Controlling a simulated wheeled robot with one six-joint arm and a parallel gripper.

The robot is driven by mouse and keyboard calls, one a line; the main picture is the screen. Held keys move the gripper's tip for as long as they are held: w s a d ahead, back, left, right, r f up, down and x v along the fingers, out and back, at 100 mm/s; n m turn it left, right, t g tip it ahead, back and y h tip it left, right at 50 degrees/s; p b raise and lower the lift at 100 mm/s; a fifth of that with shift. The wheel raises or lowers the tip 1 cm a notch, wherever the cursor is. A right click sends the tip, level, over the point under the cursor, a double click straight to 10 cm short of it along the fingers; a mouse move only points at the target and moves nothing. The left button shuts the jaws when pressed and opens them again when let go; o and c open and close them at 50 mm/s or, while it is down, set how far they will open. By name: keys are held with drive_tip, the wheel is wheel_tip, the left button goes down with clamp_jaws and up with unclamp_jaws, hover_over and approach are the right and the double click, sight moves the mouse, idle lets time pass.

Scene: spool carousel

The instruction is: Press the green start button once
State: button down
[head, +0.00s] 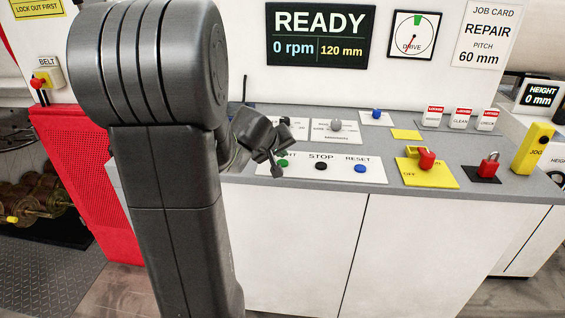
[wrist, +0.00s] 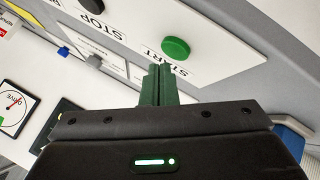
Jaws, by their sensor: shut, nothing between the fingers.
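The green start button (wrist: 175,48) sits on a white panel under the label START in the wrist view. In the head view the button (head: 282,163) shows only in part beside my gripper, which covers some of its label. My gripper (head: 277,172) is shut and empty, its fingertips close to the button. In the wrist view the shut fingers (wrist: 156,75) point toward the button, with the tips appearing just beside it. I cannot tell whether they touch. The black stop button (head: 321,166) and blue reset button (head: 360,168) are on the same panel to the right.
A display (head: 320,35) reads READY, 0 rpm, 120 mm. A yellow plate with a red switch (head: 427,160) and a red padlock (head: 489,166) stand at the right of the grey console top (head: 390,184). A red mesh guard (head: 85,165) is at the left.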

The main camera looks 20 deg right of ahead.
drive_tip(key=shift+f, duration=0.15)
idle(0.7)
drive_tip(key=shift+f+b, duration=0.3)
drive_tip(key=shift+b, duration=0.35)
drive_tip(key=shift+f+b, duration=0.4)
drive_tip(key=shift+b, duration=0.1)
idle(0.3)
idle(0.4)
drive_tip(key=shift+r+p, duration=0.55)
drive_tip(key=shift+r, duration=0.3)
drive_tip(key=shift+r+p, duration=2)
drive_tip(key=shift+r, duration=0.5)
drive_tip(key=shift+f, duration=0.1)
